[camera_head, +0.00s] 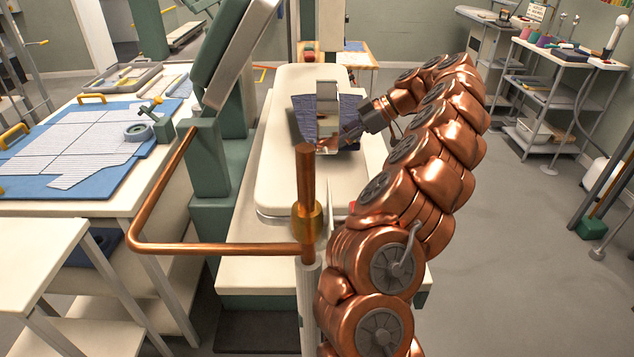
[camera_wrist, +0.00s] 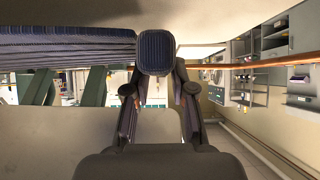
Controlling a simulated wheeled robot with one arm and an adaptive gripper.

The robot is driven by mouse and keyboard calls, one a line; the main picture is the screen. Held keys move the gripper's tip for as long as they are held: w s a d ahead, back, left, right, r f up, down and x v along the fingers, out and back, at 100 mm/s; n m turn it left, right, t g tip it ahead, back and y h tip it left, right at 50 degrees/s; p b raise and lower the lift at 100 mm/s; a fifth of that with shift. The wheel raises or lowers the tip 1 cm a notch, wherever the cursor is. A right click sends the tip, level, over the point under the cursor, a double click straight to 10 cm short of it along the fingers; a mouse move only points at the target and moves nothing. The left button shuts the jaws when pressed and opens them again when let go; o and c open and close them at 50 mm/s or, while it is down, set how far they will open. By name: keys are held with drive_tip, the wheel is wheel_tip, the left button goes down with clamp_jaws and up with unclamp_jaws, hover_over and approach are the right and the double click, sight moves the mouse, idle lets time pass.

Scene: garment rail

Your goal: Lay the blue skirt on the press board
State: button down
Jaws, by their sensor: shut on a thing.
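The blue skirt (camera_head: 302,113) is a dark blue pleated cloth over the far half of the cream press board (camera_head: 283,185). Part of it is hidden behind a pale upright piece and my gripper. My gripper (camera_head: 328,142) reaches in from the right, above the board, and is shut on the skirt. In the wrist view the skirt (camera_wrist: 65,45) spreads to the left as a ribbed dark band, and the fingers of my gripper (camera_wrist: 155,55) meet at its right end. I cannot tell whether the skirt touches the board.
The raised press head (camera_head: 235,50) stands left of the board. A copper rail (camera_head: 220,247) on a post crosses in front. A table with a blue mat (camera_head: 60,185) is at left. Shelves (camera_head: 560,85) stand at the back right. The floor (camera_head: 530,240) at right is mostly clear.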

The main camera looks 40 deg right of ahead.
drive_tip(key=shift+s+a+f, duration=0.1)
drive_tip(key=shift+s+a, duration=0.15)
drive_tip(key=shift+a, duration=0.4)
drive_tip(key=shift+s+a, duration=0.25)
drive_tip(key=shift+a, duration=0.4)
drive_tip(key=shift+s+a+f, duration=0.1)
drive_tip(key=shift+s+a, duration=0.15)
drive_tip(key=shift+a, duration=0.4)
drive_tip(key=p, duration=0.2)
hover_over(318, 188)
drive_tip(key=shift+w+f, duration=0.1)
drive_tip(key=shift+f, duration=0.2)
drive_tip(key=shift+f+p, duration=0.8)
drive_tip(key=shift+f, duration=1)
drive_tip(key=c, duration=1)
unclamp_jaws()
drive_tip(key=b+v, duration=0.3)
drive_tip(key=v, duration=0.6)
drive_tip(key=shift+d, duration=0.1)
drive_tip(key=shift+v, duration=1.4)
drive_tip(key=shift+r, duration=0.15)
